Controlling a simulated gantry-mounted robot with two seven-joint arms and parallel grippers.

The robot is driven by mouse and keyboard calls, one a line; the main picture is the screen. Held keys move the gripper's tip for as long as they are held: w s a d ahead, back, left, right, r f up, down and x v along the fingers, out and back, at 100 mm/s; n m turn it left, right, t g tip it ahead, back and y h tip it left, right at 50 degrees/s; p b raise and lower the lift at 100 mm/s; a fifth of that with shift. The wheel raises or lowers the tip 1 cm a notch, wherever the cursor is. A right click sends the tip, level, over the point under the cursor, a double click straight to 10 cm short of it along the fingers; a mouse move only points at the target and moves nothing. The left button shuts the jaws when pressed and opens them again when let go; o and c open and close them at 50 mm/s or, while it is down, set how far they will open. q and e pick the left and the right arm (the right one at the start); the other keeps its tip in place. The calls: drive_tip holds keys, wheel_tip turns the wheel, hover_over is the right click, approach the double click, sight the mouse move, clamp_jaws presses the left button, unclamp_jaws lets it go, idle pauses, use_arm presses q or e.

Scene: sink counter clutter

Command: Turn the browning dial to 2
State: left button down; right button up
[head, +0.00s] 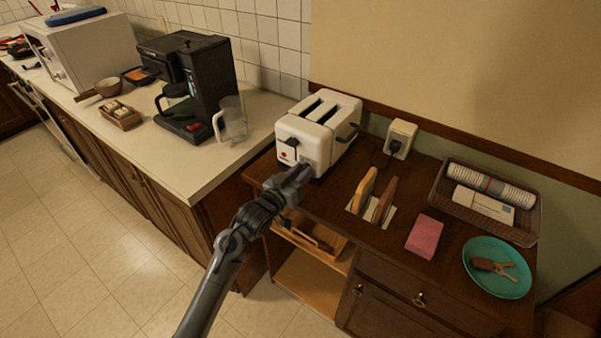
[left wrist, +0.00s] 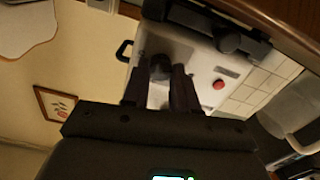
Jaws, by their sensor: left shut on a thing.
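The white two-slot toaster (head: 320,128) stands at the back left of the dark wooden cabinet top. Its front carries a dark lever (head: 291,142) and a red button, which shows clearly in the left wrist view (left wrist: 218,84). My left gripper (head: 303,172) is at the lower right of the toaster's front face. In the left wrist view its two fingers are on either side of the dark browning dial (left wrist: 160,68), shut on it. The fingers hide most of the dial, so its setting cannot be read. My right gripper is in neither view.
Two boards (head: 376,196) stand in a rack right of the toaster. A pink block (head: 425,236), a wicker tray (head: 438,190) and a teal plate (head: 488,285) lie farther right. A glass pitcher (head: 232,122) and black coffee maker (head: 207,85) stand on the left counter.

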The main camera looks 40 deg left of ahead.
use_arm(q)
drive_tip(key=m+p, duration=0.3)
drive_tip(key=m, duration=0.1)
drive_tip(key=shift+r+m, duration=0.15)
drive_tip(key=shift+m, duration=0.15)
drive_tip(key=m+p, duration=0.1)
drive_tip(key=m, duration=0.2)
drive_tip(key=shift+p, duration=0.35)
drive_tip(key=shift+d+m+p, duration=0.1)
drive_tip(key=shift+m+p, duration=0.25)
drive_tip(key=shift+m, duration=0.55)
drive_tip(key=shift+f, duration=0.2)
drive_tip(key=c, duration=0.9)
unclamp_jaws()
drive_tip(key=shift+o, duration=0.2)
